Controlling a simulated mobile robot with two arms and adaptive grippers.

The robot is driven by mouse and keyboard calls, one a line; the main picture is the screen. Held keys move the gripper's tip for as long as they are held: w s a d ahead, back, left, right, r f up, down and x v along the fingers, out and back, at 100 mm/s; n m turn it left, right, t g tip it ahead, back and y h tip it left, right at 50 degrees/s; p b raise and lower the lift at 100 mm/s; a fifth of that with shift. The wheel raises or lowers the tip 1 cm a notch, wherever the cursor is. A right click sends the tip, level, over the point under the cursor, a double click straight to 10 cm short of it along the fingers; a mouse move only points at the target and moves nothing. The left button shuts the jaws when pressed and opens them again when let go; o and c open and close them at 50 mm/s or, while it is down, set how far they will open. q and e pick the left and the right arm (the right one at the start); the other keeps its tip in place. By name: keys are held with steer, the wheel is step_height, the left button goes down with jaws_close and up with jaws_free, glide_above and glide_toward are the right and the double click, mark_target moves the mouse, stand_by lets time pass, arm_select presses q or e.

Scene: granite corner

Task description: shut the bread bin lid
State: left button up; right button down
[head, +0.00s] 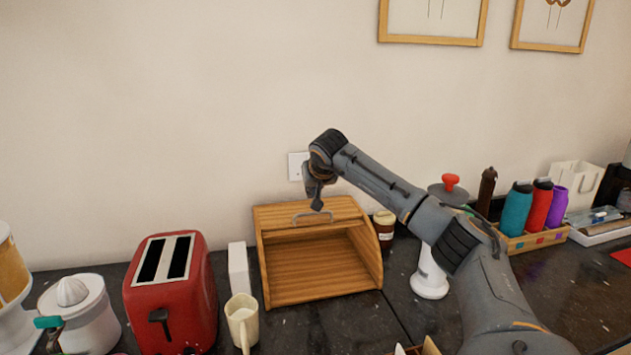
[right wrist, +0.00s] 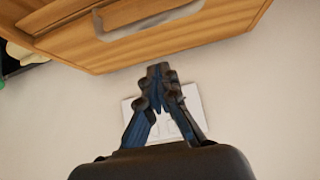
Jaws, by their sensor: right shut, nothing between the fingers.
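The wooden bread bin (head: 320,262) stands against the wall on the dark counter, its front open and its inside bare. Its lid (head: 335,212) is rolled up at the top, with a metal handle (head: 311,216) on it. The lid (right wrist: 190,38) and handle (right wrist: 145,22) also show large in the right wrist view. My right gripper (head: 316,206) is shut and empty, pointing down just above the lid near the handle. In the right wrist view my right gripper (right wrist: 158,72) has its fingertips together close to the lid's edge. I cannot tell whether they touch. My left gripper is not in view.
A red toaster (head: 172,292), a white box (head: 238,268) and a cream mug (head: 242,322) stand left of the bin. A jar (head: 384,229) and a white stand with a red knob (head: 430,275) are on its right. Bottles (head: 516,210) sit in a tray farther right.

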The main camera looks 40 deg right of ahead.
mark_target(310, 227)
steer(key=shift+w+d+f, duration=0.25)
steer(key=shift+w+f, duration=0.15)
steer(key=shift+f, duration=0.15)
steer(key=shift+s+a+f+p, duration=0.2)
steer(key=shift+s+a, duration=0.15)
steer(key=shift+s, duration=0.3)
steer(key=shift+s+a+f+p, duration=0.15)
steer(key=shift+s+a, duration=0.15)
steer(key=shift+s, duration=0.3)
steer(key=shift+s+a+f, duration=0.1)
steer(key=shift+s+a, duration=0.05)
steer(key=shift+s, duration=0.15)
steer(key=shift+s+a+f, duration=0.15)
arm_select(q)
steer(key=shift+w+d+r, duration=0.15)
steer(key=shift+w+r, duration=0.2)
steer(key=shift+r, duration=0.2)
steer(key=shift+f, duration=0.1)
arm_select(e)
steer(key=shift+f, duration=0.1)
